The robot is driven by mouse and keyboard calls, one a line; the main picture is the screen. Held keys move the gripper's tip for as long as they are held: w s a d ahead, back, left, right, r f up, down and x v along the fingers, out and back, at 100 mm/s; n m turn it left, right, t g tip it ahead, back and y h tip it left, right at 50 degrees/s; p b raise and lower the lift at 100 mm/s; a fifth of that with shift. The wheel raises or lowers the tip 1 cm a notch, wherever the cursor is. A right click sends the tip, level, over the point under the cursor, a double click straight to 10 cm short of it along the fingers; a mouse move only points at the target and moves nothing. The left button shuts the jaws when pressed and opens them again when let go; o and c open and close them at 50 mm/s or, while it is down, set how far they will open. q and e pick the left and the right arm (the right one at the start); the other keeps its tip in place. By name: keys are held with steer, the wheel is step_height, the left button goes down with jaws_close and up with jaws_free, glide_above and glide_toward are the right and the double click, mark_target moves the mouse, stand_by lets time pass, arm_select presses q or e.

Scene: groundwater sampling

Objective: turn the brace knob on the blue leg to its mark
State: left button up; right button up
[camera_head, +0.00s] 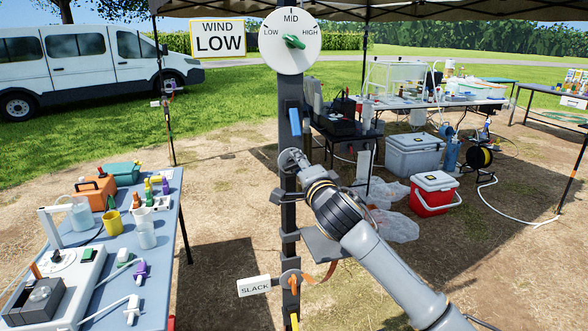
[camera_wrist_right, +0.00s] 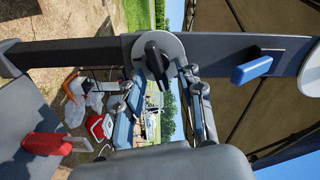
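A dark upright post, the leg with a blue block (camera_head: 295,121), stands mid-picture in the head view. The blue block also shows in the wrist view (camera_wrist_right: 252,68). Below it, a round grey disc (camera_wrist_right: 178,48) with a dark knob (camera_wrist_right: 155,60) sits on the post. My right gripper (camera_head: 290,160) is at this knob and mostly hides it in the head view. In the wrist view its fingers reach to either side of the knob; whether they grip it is unclear. No mark is readable on the disc. My left gripper is out of view.
A dial (camera_head: 290,62) reading LOW, MID, HIGH with a green pointer tops the post, beside a WIND LOW sign (camera_head: 217,38). A SLACK tag (camera_head: 254,286) and an orange knob (camera_head: 290,279) sit lower. A table (camera_head: 165,225) stands left; a red cooler (camera_head: 432,194) is right.

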jaws_close()
